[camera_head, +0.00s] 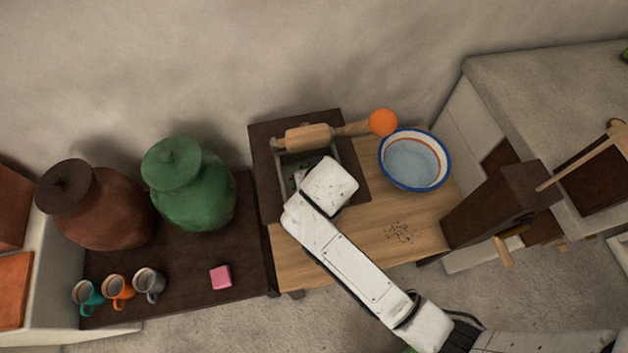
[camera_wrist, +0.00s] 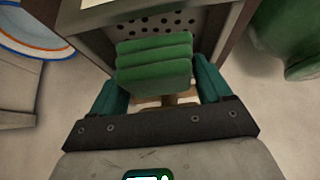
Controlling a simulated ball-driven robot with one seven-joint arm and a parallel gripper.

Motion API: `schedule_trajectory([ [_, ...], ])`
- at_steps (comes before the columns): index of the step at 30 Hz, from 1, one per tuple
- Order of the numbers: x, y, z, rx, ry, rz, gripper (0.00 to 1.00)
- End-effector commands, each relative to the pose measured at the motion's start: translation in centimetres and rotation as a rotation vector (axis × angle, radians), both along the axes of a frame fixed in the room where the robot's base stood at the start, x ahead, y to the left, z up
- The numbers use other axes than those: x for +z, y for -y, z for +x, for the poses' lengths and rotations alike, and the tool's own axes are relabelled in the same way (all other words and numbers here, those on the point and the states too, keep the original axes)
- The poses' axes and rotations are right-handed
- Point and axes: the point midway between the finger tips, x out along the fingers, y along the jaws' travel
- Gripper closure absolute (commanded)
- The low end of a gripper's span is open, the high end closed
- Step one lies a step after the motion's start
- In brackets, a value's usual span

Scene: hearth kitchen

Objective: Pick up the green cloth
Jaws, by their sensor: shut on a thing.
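The green cloth (camera_wrist: 154,66) is a thick folded stack in the wrist view. It sits between the two teal fingers of my gripper (camera_wrist: 160,88), which is shut on it. Behind the cloth is a grey panel with round holes (camera_wrist: 170,22), inside a dark-edged frame. I cannot tell whether the cloth touches that panel. In the head view my white arm reaches over the dark-framed box (camera_head: 263,165) on the wooden table. There my arm hides the fingers and the cloth.
A rolling pin (camera_head: 307,137) lies across the box's back, near an orange ball (camera_head: 383,122). A blue-rimmed bowl (camera_head: 415,161) stands to the right. Green (camera_head: 195,190) and brown jars (camera_head: 108,212), several mugs (camera_head: 118,290) and a pink block (camera_head: 220,277) are left.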

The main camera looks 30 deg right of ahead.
Motion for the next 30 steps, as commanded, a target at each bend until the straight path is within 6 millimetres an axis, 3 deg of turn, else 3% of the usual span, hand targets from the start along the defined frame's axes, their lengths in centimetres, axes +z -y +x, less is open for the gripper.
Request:
schedule_trajectory([
  [3,2.0,0.0,-0.1,0.000,0.003,0.000,0.58],
  [21,1.5,-4.6,-14.3,0.001,-0.003,0.000,0.58],
  [30,1.7,-5.5,-17.0,-0.001,0.000,0.001,0.58],
])
